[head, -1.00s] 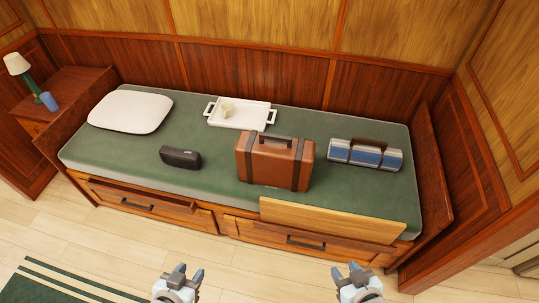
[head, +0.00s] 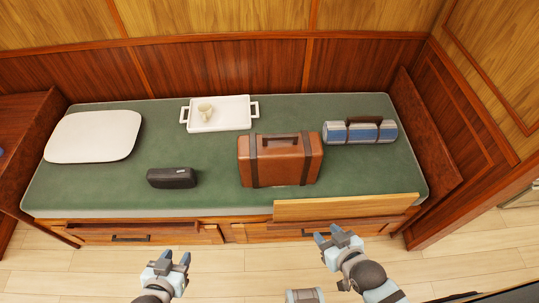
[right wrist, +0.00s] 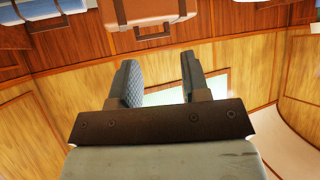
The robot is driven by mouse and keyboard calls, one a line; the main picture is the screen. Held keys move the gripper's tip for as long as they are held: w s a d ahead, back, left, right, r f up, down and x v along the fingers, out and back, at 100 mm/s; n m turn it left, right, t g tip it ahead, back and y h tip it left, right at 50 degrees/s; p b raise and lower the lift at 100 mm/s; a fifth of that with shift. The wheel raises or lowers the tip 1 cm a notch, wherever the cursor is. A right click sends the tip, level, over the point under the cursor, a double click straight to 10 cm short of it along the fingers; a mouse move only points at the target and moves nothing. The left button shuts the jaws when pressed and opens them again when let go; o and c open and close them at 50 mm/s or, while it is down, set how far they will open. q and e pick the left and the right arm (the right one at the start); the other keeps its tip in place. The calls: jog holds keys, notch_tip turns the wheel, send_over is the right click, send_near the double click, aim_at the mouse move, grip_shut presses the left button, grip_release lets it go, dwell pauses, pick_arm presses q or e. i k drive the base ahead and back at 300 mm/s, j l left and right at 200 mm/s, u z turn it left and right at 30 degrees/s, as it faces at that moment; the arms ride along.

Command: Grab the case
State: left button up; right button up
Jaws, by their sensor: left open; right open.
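A brown suitcase (head: 283,163) with two dark straps and a top handle stands upright on the green bunk. A small black case (head: 172,178) lies on the bunk left of it, near the front edge. My left gripper (head: 175,259) is open and empty, in front of the bunk and below the black case in the head view. My right gripper (head: 328,236) is open and empty, near the bunk's front board. In the right wrist view the suitcase (right wrist: 145,12) shows upside down at the top edge, beyond the open fingers (right wrist: 160,80), and touches neither finger.
A white tray (head: 240,116) with a cup (head: 205,111) lies behind the cases. A blanket roll (head: 365,133) is right of the suitcase, a pillow (head: 92,136) at far left. A wooden board (head: 345,207) rises along the bunk's front right edge.

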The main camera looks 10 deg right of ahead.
aim_at(277, 159)
jog(key=i+j+z, duration=0.1)
jog(key=j, duration=0.3)
jog(key=i+j+z, duration=0.1)
jog(key=j, duration=0.35)
jog(key=i+j+z, duration=0.1)
jog(key=i+j, duration=0.15)
jog(key=j, duration=0.2)
jog(key=i+j, duration=0.1)
jog(key=j, duration=0.35)
jog(key=z, duration=0.05)
